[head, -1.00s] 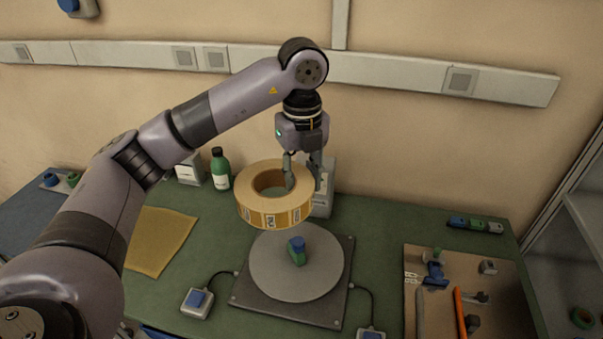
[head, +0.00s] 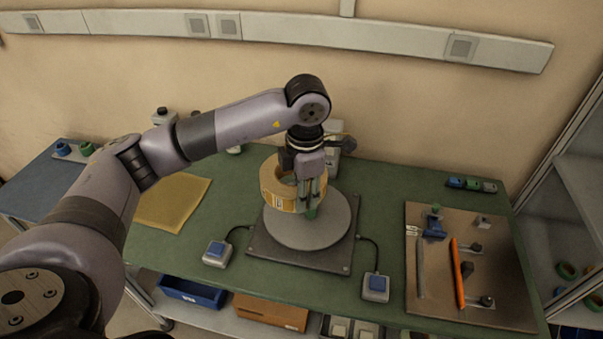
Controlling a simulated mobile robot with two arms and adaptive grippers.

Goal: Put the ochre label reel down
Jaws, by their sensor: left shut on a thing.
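The ochre label reel (head: 284,201) is a thick tan ring with printed labels on its outer side. My left gripper (head: 313,190) points down and is shut on the right part of the reel's ring wall. The reel overlaps the back left of a round grey disc (head: 330,229) on a dark square base. The green hub (head: 311,213) at the disc's middle shows at the reel's lower right edge, outside the ring. I cannot tell whether the reel touches the disc. My right gripper is out of view.
Pedals with blue tops stand left (head: 215,252) and right (head: 375,287) of the base, on cables. A brown tool board (head: 440,300) lies at the right. A yellow cloth (head: 172,203) lies at the left. Green mat (head: 390,190) is bare behind and right of the disc.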

